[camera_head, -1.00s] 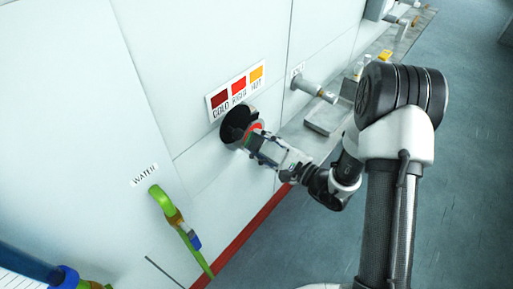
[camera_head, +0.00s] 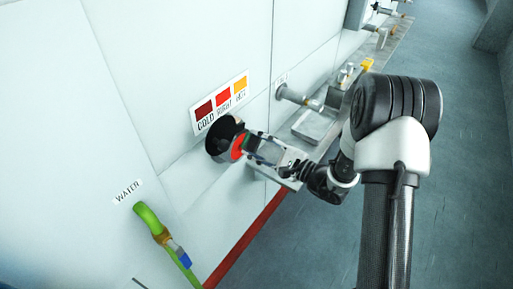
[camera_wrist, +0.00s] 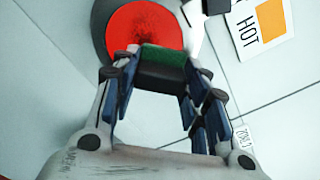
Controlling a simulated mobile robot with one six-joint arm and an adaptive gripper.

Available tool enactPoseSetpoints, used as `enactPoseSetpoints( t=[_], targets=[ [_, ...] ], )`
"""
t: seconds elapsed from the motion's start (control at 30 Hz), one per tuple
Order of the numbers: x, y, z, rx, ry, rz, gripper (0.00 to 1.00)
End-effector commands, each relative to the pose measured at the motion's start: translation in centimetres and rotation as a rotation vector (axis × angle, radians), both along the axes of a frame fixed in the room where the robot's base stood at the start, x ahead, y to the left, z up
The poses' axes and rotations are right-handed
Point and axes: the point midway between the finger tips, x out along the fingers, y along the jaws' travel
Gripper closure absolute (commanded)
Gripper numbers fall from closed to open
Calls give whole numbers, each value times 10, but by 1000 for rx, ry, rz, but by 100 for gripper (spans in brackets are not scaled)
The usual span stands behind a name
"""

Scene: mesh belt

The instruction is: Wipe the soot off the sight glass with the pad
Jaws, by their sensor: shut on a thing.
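The sight glass is a round red disc (camera_head: 237,148) in a dark round rim (camera_head: 216,140) on the pale wall. In the wrist view the red glass (camera_wrist: 140,27) fills the top, with dark specks of soot near its middle. My gripper (camera_wrist: 162,75) is shut on the pad (camera_wrist: 163,54), which has a green layer over a dark body. The pad overlaps the lower part of the glass in that view. I cannot tell whether it touches. In the head view my gripper (camera_head: 252,144) is right beside the glass, and the pad is mostly hidden.
A COLD-RIGHT-HOT colour sign (camera_head: 220,104) is just above the glass. A pipe fitting (camera_head: 298,97) sticks out to the right, above a grey tray (camera_head: 313,126) on a ledge. A green hose (camera_head: 150,220) marked WATER hangs at lower left. Open floor lies right.

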Motion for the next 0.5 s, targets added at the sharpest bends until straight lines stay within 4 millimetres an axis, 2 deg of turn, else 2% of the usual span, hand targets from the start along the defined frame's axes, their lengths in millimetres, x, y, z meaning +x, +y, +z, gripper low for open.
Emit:
enactPoseSetpoints(
  t=[0.3, 0.5],
  targets=[
    [-23, 17, 0, 1, 0, 5, 78],
    [-28, 20, 0, 1, 0, 4, 78]
  ],
)
